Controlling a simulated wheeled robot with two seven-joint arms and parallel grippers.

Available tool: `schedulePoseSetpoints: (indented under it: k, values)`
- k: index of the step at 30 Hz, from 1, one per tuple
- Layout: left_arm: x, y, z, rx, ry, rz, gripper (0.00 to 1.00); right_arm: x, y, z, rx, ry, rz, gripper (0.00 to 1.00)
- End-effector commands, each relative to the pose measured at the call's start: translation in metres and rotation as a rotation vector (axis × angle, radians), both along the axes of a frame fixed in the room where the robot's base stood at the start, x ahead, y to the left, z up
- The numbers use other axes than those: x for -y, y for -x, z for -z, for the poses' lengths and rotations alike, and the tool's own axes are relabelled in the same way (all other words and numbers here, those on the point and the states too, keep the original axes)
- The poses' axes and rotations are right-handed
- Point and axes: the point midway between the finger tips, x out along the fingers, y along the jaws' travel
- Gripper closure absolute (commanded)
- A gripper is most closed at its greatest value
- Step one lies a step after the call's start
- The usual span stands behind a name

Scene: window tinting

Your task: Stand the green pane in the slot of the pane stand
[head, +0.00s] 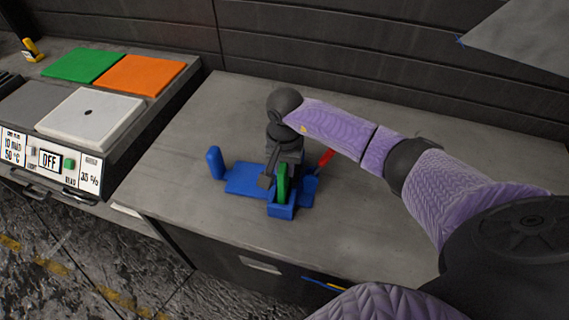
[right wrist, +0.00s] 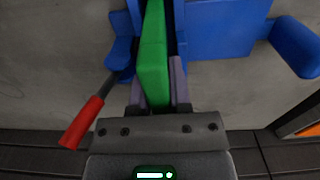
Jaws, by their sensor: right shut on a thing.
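The green pane (head: 282,184) stands upright, seen nearly edge-on, at the front part of the blue pane stand (head: 245,181). My right gripper (head: 276,178) is shut on it from the far side. In the right wrist view the pane (right wrist: 154,55) lies between the two fingers of the gripper (right wrist: 158,95), and its far end lies between blue walls of the stand (right wrist: 225,35). I cannot tell whether its lower edge rests on the slot's bottom. My left gripper is not in view.
A red-handled tool (head: 325,158) lies against the stand's right side; its handle also shows in the right wrist view (right wrist: 80,122). A blue post (head: 215,162) rises at the stand's left end. Green (head: 82,65) and orange (head: 140,75) plates lie on the left unit. The bench around the stand is clear.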

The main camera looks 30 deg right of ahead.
Motion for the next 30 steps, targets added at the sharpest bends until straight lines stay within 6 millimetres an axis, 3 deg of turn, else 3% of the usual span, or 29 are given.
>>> schedulePoseSetpoints:
  k: [7,8,13,19,24,30]
  values:
    - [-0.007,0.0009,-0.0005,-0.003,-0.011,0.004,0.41,0.0001,-0.0004,-0.0009,0.001,0.0,0.0,1.0]
    - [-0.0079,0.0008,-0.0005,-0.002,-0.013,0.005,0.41,0.0001,-0.0004,-0.0009,0.001,0.0,0.0,0.75]
    - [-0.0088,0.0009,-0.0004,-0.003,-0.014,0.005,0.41,0.0001,-0.0002,-0.0008,0.001,0.0,0.0,0.39]
    - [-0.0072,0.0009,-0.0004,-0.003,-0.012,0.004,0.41,0.0001,0.0001,-0.0004,0.0,0.0,0.0,0.33]
    - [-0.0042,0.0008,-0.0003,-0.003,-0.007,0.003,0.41,0.0001,0.0001,-0.0004,0.0,0.0,0.0,0.0]
    - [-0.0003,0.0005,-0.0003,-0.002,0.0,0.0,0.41,0.0001,-0.0001,-0.0006,0.0,0.0,0.0,0.0]
